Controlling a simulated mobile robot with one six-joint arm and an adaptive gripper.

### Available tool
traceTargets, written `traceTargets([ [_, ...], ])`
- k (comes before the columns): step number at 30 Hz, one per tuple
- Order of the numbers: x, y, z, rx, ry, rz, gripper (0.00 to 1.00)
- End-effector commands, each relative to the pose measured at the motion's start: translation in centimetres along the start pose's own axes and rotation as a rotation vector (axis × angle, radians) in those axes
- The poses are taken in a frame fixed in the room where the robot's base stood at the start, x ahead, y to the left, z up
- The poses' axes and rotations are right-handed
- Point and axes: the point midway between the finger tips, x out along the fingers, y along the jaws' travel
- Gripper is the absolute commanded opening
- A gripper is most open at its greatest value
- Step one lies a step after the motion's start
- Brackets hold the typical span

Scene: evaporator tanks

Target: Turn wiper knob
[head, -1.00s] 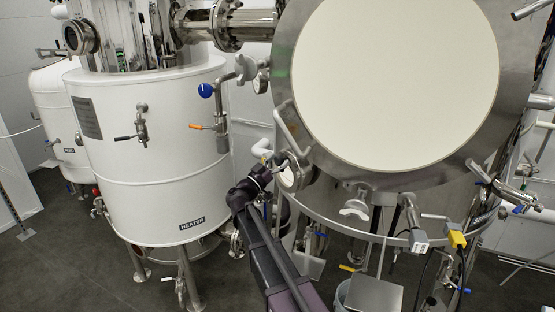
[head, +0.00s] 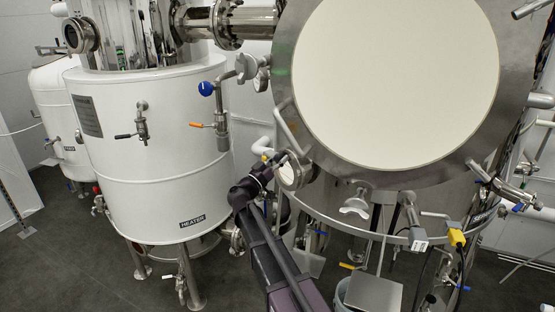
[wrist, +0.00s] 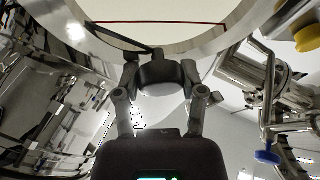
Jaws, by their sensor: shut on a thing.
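In the wrist view my gripper (wrist: 160,82) has its two fingers on either side of a dark, rounded piece (wrist: 160,72), which looks like the wiper knob, and is shut on it. In the head view my gripper (head: 284,159) is at the round sight glass (head: 291,174) on the lower left rim of the big tank. There the knob is hidden or too small to make out, and so is its turned angle.
The big tank's pale round face (head: 395,80) is just above and right of my gripper. A white heater tank (head: 150,150) stands to the left. A clamp knob (head: 355,205) and a yellow-capped fitting (head: 457,238) are to the right.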

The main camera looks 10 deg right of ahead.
Motion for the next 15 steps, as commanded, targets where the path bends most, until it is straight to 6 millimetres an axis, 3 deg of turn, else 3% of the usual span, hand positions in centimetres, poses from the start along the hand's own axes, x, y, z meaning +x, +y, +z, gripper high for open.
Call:
traceTargets([
  [10,0.10,-0.19,-0.11,-0.025,0.002,-0.012,0.05],
  [11,0.11,-0.20,-0.11,-0.025,0.002,-0.012,0.58],
  [14,0.09,-0.18,-0.11,-0.024,0.002,-0.012,0.88],
  [15,0.08,-0.17,-0.10,-0.024,0.001,-0.012,0.88],
])
